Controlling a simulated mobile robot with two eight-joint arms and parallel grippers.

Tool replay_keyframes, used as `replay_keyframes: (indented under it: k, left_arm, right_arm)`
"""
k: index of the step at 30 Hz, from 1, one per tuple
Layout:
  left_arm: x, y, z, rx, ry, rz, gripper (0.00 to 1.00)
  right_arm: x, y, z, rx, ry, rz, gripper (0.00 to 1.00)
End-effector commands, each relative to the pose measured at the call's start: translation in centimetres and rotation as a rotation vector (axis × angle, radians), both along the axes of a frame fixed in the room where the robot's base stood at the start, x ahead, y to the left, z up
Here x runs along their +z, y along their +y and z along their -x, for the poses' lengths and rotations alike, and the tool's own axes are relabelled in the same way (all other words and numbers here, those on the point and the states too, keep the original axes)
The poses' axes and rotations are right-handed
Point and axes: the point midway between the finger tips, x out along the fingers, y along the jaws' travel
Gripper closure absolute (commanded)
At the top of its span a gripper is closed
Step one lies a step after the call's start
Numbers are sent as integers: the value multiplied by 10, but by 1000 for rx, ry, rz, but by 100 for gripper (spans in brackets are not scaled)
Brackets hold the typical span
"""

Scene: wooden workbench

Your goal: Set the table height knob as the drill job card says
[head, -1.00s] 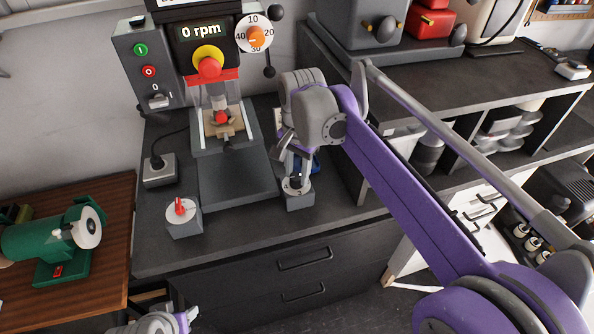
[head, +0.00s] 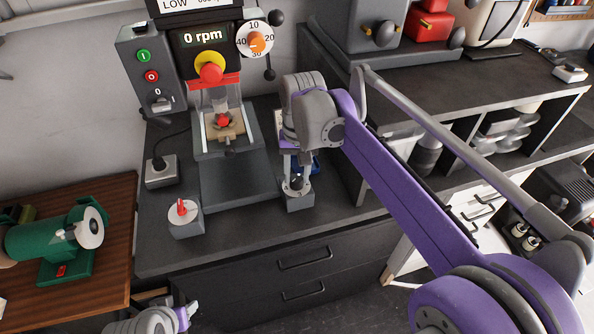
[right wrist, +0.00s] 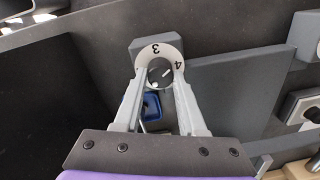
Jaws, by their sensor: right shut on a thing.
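My right gripper (head: 296,180) reaches down onto a small grey block (head: 300,203) at the right front of the drill press. It is shut on the knob of that block, which is mostly hidden between the fingers. The right wrist view shows the gripper (right wrist: 158,80) around the knob, with a white dial ring (right wrist: 151,54) bearing 3 and 4 beneath. The pointer's exact setting cannot be read. The drill table (head: 238,185) lies to the left. My left gripper (head: 187,315) is barely in view at the bottom edge. No job card is readable.
A second block with a red knob (head: 182,208) stands at the left front. The drill display (head: 202,37) reads 0 rpm, beside an orange dial (head: 257,41). A blue object (right wrist: 152,106) lies behind the gripped knob. A green grinder (head: 60,240) stands far left.

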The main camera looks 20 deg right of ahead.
Motion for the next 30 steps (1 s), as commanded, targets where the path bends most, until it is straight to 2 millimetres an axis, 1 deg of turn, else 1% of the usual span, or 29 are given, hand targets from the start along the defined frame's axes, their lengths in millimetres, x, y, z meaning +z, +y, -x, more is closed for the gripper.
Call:
replay_keyframes:
  k: [18,24,30]
  left_arm:
    - [11,0,-4,0,-7,0,50]
    - [13,0,-5,0,-9,0,50]
    - [14,0,-5,0,-9,0,50]
  right_arm:
    - [0,1,-1,579,0,-1,100]
    - [0,1,-1,738,1,-1,100]
    - [0,1,-1,853,1,-1,100]
